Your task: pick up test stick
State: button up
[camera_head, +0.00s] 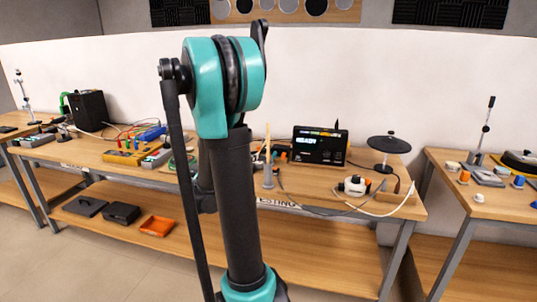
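A thin, pale upright stick (268,145) stands on the middle workbench (335,187), just right of my arm; it may be the test stick, but I cannot be sure. Its lower end meets a small grey base (268,182). My arm's teal and dark links fill the middle of the view and hide part of the bench behind them. My gripper is not in view, so its distance from the stick cannot be told.
A black box reading "READY" (320,146), a round black disc on a stand (388,145) and a white cable (375,212) are on the bench. A yellow meter (124,157) lies left. An orange tray (157,226) is on the lower shelf. Another bench (490,205) stands right.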

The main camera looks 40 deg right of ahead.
jog(key=w+d+r, duration=0.1)
jog(key=w+d, duration=0.3)
jog(key=d, duration=0.4)
jog(key=w+d+r+m+h, duration=0.1)
jog(key=w+d, duration=0.3)
jog(key=d, duration=0.5)
jog(key=shift+t, duration=0.3)
jog(key=shift+d, duration=0.1)
jog(key=shift+c, duration=0.5)
grip_shut()
